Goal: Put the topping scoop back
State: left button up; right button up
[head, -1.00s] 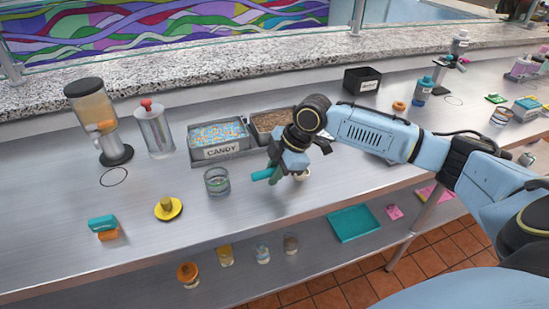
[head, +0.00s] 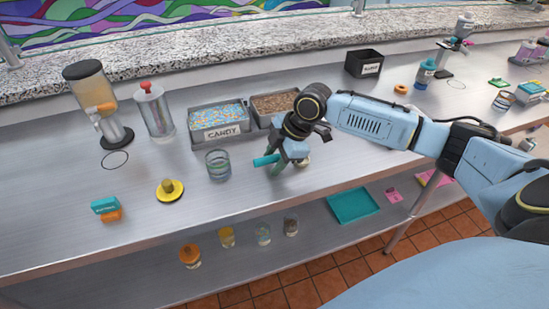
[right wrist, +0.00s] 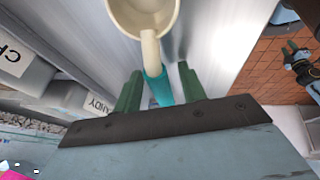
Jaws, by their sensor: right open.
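The topping scoop has a teal handle (head: 266,160) and a cream cup (head: 304,161). It is at the counter's front part, right of an empty glass and in front of the topping bins. My right gripper (head: 284,168) is down at the scoop and partly covers it. In the right wrist view, the green fingers are apart, one on each side of the teal handle (right wrist: 158,88), with the cream cup (right wrist: 143,14) beyond the fingertips. My left gripper (right wrist: 293,48) shows small at the right edge of that view, over the floor; its opening is unclear.
The candy bin (head: 196,132) and a bin of brown topping (head: 263,122) stand behind the scoop. The clear glass (head: 218,165) is just left of my right gripper. A yellow item (head: 170,190) is farther left. A teal tray (head: 353,206) lies on the lower shelf.

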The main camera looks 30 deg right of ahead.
jog(key=shift+f+b, duration=0.1)
jog(key=shift+b, duration=0.55)
jog(key=shift+d+b, duration=0.1)
jog(key=shift+b, duration=0.2)
jog(key=w+p+v, duration=0.1)
jog(key=p+v, duration=0.1)
jog(key=v, duration=1.1)
jog(key=shift+d+r, duration=0.15)
jog(key=shift+r, duration=0.25)
jog(key=shift+s, duration=0.15)
